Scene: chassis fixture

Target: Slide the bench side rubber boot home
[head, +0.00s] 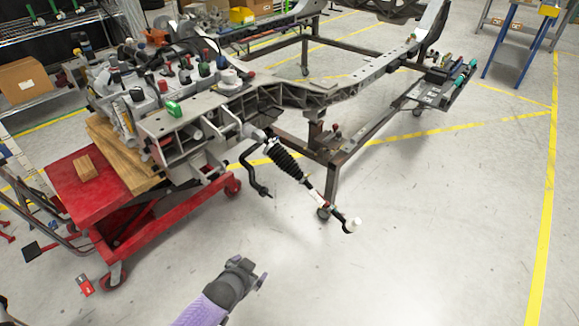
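A black ribbed rubber boot (285,160) sits around a steering rod that slopes down to the right from the front of the chassis (185,125). Its upper end is close to a grey housing (256,133); I cannot tell whether it is fully seated. Below the boot, the bare rod (314,196) has light and red parts and ends in a black joint with a white tip (353,226). My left gripper (252,272), on a purple arm, is low in front, below and apart from the boot. I see nothing held, but its finger opening is unclear. My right gripper is out of view.
A red wheeled lift table (88,190) with wooden blocks stands under the chassis at left. A black curved bar (252,172) hangs left of the boot. A dark frame leg (333,185) stands behind the rod. The floor at front right is clear.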

